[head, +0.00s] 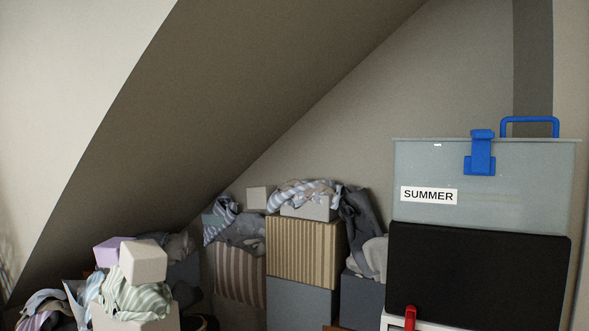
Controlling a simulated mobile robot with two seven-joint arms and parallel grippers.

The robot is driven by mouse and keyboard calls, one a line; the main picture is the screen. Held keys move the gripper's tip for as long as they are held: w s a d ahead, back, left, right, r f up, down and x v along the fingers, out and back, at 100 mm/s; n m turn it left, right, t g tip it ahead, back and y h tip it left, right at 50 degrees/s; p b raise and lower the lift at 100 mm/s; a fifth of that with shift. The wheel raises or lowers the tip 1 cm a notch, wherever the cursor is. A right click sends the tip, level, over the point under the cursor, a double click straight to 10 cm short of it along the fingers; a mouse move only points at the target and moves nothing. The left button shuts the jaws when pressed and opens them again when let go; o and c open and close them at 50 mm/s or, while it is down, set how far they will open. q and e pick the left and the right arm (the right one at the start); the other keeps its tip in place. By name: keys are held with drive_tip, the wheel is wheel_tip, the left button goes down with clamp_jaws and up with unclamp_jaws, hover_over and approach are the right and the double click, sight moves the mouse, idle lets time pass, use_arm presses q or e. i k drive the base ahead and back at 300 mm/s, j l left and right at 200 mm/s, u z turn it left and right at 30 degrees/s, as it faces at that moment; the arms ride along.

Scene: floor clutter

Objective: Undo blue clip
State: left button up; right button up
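The blue clip (480,154) sits on the front upper edge of a translucent grey box labelled SUMMER (540,190). It spans the lid's rim and the box's front wall and looks closed. A blue handle (529,121) stands up at the top right of the same box. Neither of my grippers is in view.
The SUMMER box stands on a black box (480,270), with a red clip (410,317) below at the bottom edge. Striped boxes (302,252) and piled clothes fill the lower middle and left. A sloped ceiling (220,90) comes down to the left.

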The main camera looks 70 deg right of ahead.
sight(480, 158)
drive_tip(key=z, duration=3.15)
